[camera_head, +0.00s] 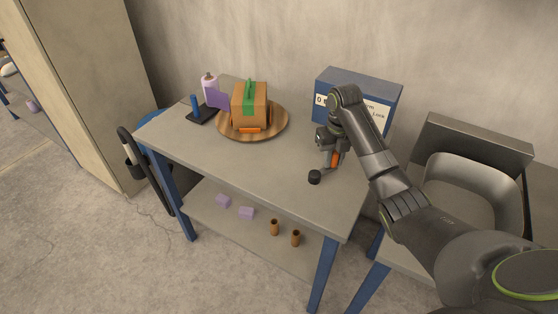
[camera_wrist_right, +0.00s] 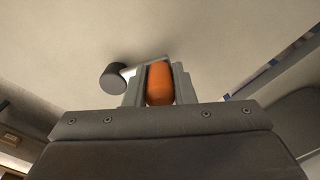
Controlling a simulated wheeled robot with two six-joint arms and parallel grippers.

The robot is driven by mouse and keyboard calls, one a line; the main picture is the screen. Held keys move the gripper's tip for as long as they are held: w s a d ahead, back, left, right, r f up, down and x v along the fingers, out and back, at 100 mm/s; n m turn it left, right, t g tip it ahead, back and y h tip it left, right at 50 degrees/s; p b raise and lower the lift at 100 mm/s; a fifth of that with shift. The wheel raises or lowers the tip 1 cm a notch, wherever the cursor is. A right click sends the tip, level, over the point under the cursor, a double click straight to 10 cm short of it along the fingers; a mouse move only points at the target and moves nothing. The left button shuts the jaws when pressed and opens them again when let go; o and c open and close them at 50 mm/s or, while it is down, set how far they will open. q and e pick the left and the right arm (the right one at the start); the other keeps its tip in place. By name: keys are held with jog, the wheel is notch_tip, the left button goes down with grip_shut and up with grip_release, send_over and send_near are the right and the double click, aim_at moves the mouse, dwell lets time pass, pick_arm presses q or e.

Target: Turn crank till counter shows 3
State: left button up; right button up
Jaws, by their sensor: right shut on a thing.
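A blue box (camera_head: 390,88) with a white label panel on its front stands at the back right of the table. A "0" shows at the left of the panel; my right arm hides much of the rest. My right gripper (camera_head: 334,160) is in front of the box, shut on the orange crank handle (camera_head: 336,159). In the right wrist view the orange handle (camera_wrist_right: 160,84) sits between both fingers. A dark round knob (camera_head: 315,177) shows just in front of the gripper, and it also shows in the wrist view (camera_wrist_right: 113,78). My left gripper is not in view.
The table's middle (camera_head: 240,165) is clear.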

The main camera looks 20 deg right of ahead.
aim_at(311, 166)
jog(key=shift+w+a+f+b, duration=0.2)
jog(key=shift+w+b, duration=0.15)
jog(key=shift+b, duration=0.25)
jog(key=shift+w+a+f+b, duration=0.1)
jog(key=shift+w+a+b, duration=0.1)
jog(key=shift+w+b, duration=0.25)
jog(key=shift+w+a+r+b, duration=0.1)
jog(key=shift+w+a+b, duration=0.35)
jog(key=shift+w+b, duration=0.3)
jog(key=shift+s+r, duration=0.1)
jog(key=shift+w+a+p, duration=0.25)
jog(key=shift+a+p, duration=0.15)
jog(key=shift+a, duration=0.1)
jog(key=shift+w+a, duration=0.5)
jog(key=shift+a, duration=0.2)
jog(key=shift+w+a, duration=0.15)
jog(key=shift+a, duration=0.2)
jog(key=shift+d, duration=0.15)
